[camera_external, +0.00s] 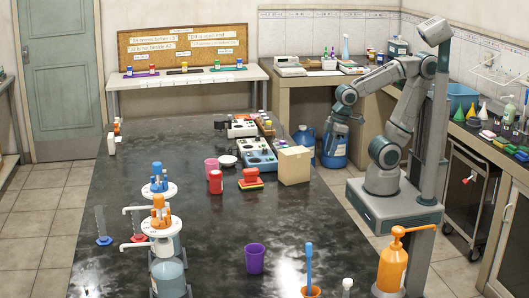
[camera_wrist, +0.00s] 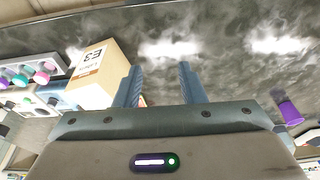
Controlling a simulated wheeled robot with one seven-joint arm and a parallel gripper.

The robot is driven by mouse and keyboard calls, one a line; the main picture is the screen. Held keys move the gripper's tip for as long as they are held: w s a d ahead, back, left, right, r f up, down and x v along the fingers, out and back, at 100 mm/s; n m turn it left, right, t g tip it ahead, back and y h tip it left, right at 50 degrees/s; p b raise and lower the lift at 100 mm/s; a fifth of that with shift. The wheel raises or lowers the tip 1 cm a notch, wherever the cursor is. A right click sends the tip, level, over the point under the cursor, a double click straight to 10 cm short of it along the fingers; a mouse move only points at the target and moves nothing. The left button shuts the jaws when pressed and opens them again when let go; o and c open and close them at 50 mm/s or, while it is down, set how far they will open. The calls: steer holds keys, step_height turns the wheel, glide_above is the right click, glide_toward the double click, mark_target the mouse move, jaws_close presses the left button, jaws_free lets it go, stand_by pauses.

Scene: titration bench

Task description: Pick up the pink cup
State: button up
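The pink cup (camera_external: 211,167) stands upright on the dark bench in the external view, just behind a red can (camera_external: 216,182). I cannot make it out in the wrist view. My gripper (camera_external: 328,151) hangs at the right side of the bench, beyond the cardboard box and well to the right of the pink cup. In the wrist view my gripper (camera_wrist: 160,84) has its two fingers spread apart with nothing held between them.
A cardboard box (camera_external: 294,165) stands between my gripper and the pink cup; the box (camera_wrist: 101,74) is left of the fingers in the wrist view. A red-yellow block (camera_external: 250,179) and white bowl (camera_external: 228,161) are near the cup. A purple cup (camera_external: 255,258) stands nearer the camera.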

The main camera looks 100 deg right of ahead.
steer(key=o, duration=0.9)
